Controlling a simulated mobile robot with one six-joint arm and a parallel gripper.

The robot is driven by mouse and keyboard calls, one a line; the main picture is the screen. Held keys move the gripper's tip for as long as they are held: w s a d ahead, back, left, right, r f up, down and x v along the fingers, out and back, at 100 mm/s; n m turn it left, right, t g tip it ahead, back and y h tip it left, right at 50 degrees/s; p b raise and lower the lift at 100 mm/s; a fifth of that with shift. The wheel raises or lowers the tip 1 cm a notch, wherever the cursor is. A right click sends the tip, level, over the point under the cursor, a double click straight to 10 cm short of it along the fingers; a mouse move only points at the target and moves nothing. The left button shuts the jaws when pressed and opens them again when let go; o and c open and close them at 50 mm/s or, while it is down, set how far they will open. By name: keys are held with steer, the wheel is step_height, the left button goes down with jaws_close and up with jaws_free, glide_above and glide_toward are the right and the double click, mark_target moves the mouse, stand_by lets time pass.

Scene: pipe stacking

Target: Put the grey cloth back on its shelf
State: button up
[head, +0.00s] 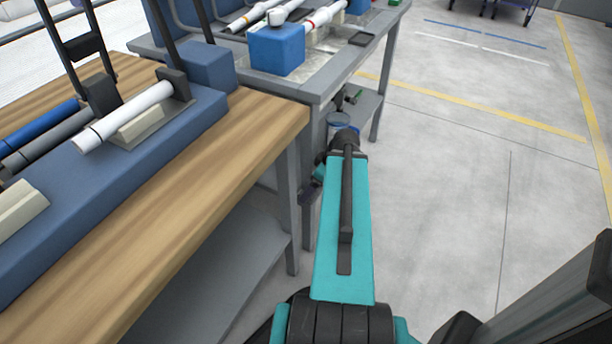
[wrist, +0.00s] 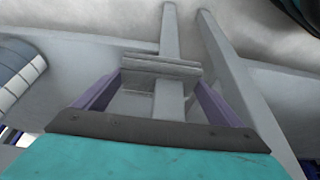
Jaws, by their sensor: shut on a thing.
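My gripper (wrist: 160,80) shows in the wrist view with its two purple fingers shut on the grey cloth (wrist: 162,66). The cloth looks like a small folded bundle between the fingertips, and it appears clear of any surface. In the head view my teal arm reaches down beside the grey table, and the cloth cannot be made out there. A grey shelf (head: 366,116) sits low under the grey table, with a small green item on it. Another grey shelf (head: 205,275) lies under the wooden bench. Which of them belongs to the cloth cannot be told.
The wooden bench (head: 255,140) stands at left with pipes on a blue rack. The grey table (head: 330,85) behind carries blue blocks and white pipes. Grey legs (head: 293,215) stand close to my gripper. The floor (head: 470,160) at right is open.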

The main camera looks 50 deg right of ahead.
steer(key=shift+f+b, duration=0.2)
steer(key=shift+b, duration=0.1)
steer(key=shift+w+d+f+b, duration=0.1)
steer(key=shift+w+d+b, duration=0.25)
steer(key=shift+w+d, duration=0.9)
steer(key=shift+w+d+f+b, duration=0.1)
steer(key=shift+w+d+b, duration=0.4)
steer(key=shift+w, duration=1.3)
steer(key=shift+w+d+f+b, duration=0.1)
steer(key=shift+w+d+b, duration=0.1)
steer(key=shift+w+d, duration=1.15)
steer(key=shift+w+a, duration=0.2)
steer(key=shift+a, duration=0.05)
steer(key=shift+f+b, duration=0.85)
steer(key=shift+f, duration=0.9)
steer(key=shift+f, duration=0.15)
steer(key=o, duration=0.8)
steer(key=p+v, duration=0.3)
steer(key=v, duration=0.9)
steer(key=shift+p, duration=0.3)
